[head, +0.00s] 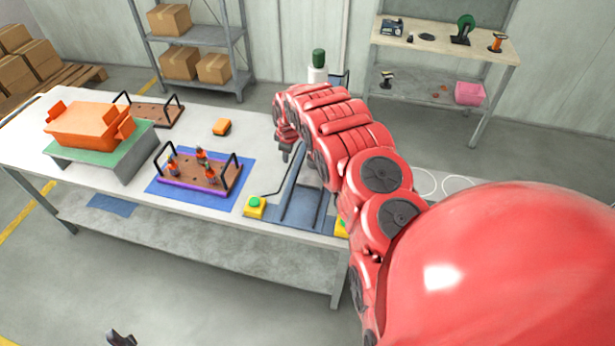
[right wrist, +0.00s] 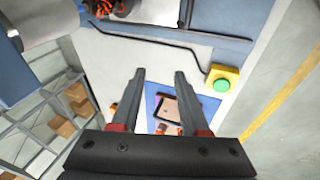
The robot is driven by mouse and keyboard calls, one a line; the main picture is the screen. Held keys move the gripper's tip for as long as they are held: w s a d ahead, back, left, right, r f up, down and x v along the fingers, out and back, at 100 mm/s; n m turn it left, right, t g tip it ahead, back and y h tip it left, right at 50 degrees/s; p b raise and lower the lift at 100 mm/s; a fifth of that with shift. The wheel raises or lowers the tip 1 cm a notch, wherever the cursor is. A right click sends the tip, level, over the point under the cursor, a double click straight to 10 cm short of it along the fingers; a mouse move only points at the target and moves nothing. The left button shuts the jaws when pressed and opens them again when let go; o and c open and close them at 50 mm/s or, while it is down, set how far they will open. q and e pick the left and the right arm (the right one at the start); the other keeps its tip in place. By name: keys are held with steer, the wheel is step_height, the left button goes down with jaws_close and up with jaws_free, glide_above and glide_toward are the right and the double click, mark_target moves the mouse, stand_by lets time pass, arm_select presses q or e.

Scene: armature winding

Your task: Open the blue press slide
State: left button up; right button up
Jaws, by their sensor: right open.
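The blue press (head: 297,213) stands at the right end of the white table, a flat blue-grey bed with raised rails. My right arm hides much of its right and back parts, and I cannot tell the slide's position. In the right wrist view, part of the blue press (right wrist: 235,18) shows along the top. My right gripper (head: 286,152) is above the back left of the press. In the right wrist view, its two fingers (right wrist: 158,76) are apart with nothing between them. A dark tip at the bottom edge of the head view looks like my left gripper (head: 121,338); its jaws are unclear.
A yellow button box (head: 254,207) with a green button stands at the press's front left corner, with a black cable. A tray with several parts (head: 200,176) lies on a blue mat to the left. An orange bin (head: 88,127) is farther left.

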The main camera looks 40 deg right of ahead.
steer(key=s+d+r+g, duration=0.2)
steer(key=s+r, duration=0.2)
steer(key=s, duration=0.3)
steer(key=b, duration=1.3)
glide_above(308, 186)
steer(key=a, duration=0.1)
steer(key=s+a+f+x, duration=0.1)
steer(key=s+a+x, duration=0.1)
steer(key=x, duration=1)
steer(key=p+x, duration=0.2)
steer(key=x, duration=0.1)
steer(key=shift+s, duration=0.3)
steer(key=shift+x, duration=1)
steer(key=shift+s, duration=0.1)
steer(key=shift+c, duration=0.2)
jaws_close()
